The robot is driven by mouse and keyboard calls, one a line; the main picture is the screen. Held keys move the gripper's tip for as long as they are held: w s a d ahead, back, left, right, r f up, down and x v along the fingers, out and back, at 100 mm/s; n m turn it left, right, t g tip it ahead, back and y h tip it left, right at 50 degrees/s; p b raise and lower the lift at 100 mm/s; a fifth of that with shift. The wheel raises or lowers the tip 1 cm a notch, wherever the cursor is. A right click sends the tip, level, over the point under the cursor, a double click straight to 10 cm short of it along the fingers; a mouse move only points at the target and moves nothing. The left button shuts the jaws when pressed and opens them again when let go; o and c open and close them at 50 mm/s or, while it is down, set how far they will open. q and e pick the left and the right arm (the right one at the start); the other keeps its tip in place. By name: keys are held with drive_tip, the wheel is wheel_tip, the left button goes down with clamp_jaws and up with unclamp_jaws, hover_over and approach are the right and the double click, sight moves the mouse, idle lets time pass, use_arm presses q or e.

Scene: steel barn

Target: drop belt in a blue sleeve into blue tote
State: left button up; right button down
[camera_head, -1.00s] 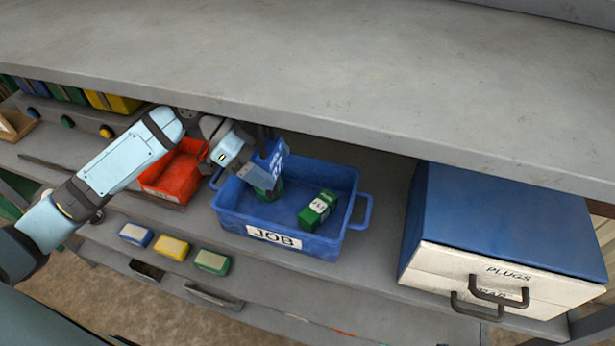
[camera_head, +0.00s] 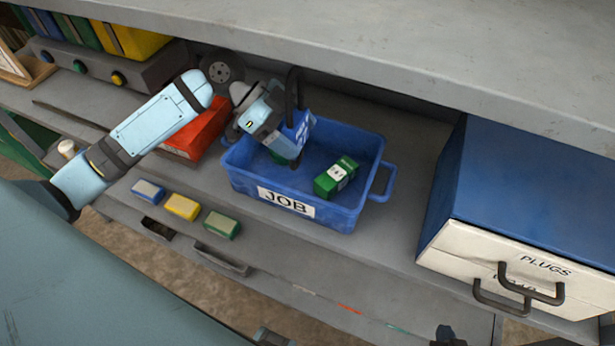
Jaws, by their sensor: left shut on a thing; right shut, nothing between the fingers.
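The blue tote (camera_head: 345,217), with a white JOB label, stands on the grey shelf near the middle of the head view. My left gripper (camera_head: 294,128) reaches in from the left over the tote's back left part. It is shut on the belt in a blue sleeve (camera_head: 304,127), which shows as a blue piece with white print. The gripper hides part of it, and I cannot tell whether it touches the tote. A green box with a white label (camera_head: 336,177) lies inside the tote. Another green patch (camera_head: 279,157) shows below my gripper, mostly hidden.
A red bin (camera_head: 199,131) stands left of the tote, behind my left arm. A blue-topped PLUGS drawer box (camera_head: 530,190) stands to the right. Blue, yellow (camera_head: 182,207) and green blocks lie in front. The grey upper shelf (camera_head: 420,60) overhangs the back.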

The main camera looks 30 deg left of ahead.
use_arm(q)
drive_tip(key=o, duration=1.1)
drive_tip(key=shift+c, duration=0.2)
drive_tip(key=shift+a+r, duration=0.15)
drive_tip(key=shift+a, duration=0.05)
drive_tip(key=w+b+v, duration=0.1)
drive_tip(key=b+v, duration=0.1)
drive_tip(key=v, duration=1.1)
drive_tip(key=shift+s+r, duration=0.2)
drive_tip(key=shift+s, duration=0.25)
